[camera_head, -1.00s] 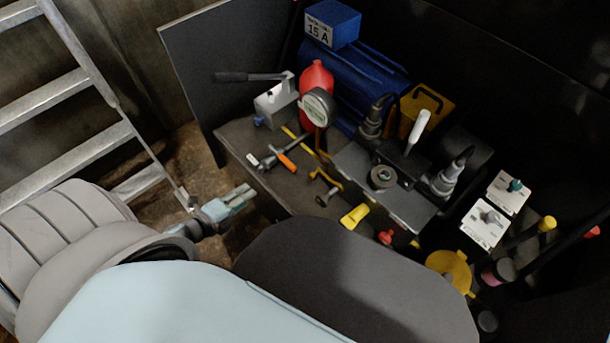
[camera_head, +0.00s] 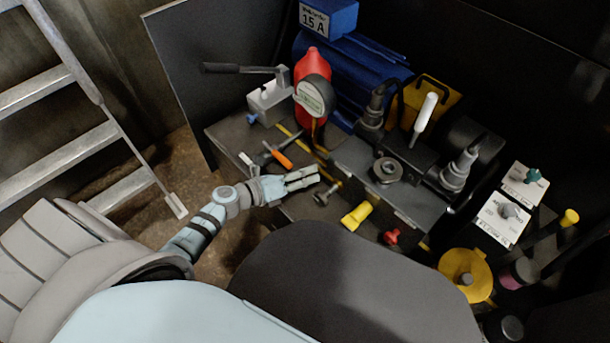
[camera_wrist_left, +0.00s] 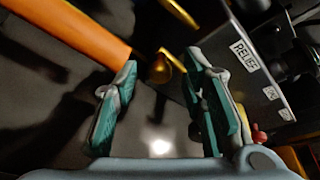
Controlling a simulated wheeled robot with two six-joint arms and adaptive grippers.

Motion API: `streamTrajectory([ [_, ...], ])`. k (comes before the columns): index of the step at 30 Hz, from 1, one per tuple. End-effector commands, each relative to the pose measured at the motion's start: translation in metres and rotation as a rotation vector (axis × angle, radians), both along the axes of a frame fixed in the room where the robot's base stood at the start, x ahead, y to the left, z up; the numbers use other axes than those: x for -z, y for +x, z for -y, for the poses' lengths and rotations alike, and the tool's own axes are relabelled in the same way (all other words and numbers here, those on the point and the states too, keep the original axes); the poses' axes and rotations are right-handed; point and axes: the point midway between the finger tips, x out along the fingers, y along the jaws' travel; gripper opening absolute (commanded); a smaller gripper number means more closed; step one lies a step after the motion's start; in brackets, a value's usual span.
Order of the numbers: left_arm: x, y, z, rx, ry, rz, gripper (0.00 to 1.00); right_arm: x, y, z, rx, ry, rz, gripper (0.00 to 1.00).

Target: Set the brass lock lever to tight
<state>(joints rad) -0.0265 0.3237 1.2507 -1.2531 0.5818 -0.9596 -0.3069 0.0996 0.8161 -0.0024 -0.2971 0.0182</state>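In the left wrist view a rounded brass end (camera_wrist_left: 160,69) shows between the fingertips of my left gripper (camera_wrist_left: 163,62), with a gap to each finger. The left gripper is open and empty, with teal pads on both fingers. I cannot tell which setting the lever is at. My right gripper is not in view.
An orange-handled tool (camera_head: 281,159) lies close to the left fingers. A panel labelled RELIEF (camera_wrist_left: 245,54) stands right of them in the wrist view. A ladder (camera_head: 75,150) stands left.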

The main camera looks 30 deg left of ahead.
Motion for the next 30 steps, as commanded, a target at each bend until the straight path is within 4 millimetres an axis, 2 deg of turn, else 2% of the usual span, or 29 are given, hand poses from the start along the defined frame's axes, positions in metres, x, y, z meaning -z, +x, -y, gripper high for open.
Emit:
streamTrajectory([
  [9, 0.0013, 0.0046, 0.0025, 0.0, -0.001, 0.0, 0.38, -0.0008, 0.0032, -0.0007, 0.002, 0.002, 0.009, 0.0],
  [11, 0.0012, 0.0046, 0.0024, 0.0, -0.001, 0.0, 0.3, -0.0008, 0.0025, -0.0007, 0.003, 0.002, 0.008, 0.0],
  [16, 0.0011, 0.0045, 0.0024, 0.0, 0.0, 0.0, 0.03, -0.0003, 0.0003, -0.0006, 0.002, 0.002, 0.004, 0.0],
  [17, 0.0011, 0.0045, 0.0024, 0.0, -0.001, 0.0, 0.0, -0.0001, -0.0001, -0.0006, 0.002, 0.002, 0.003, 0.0],
  [30, -0.0006, 0.0067, -0.0018, -0.01, 0.015, 0.005, 0.0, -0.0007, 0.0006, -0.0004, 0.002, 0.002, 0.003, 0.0],
])
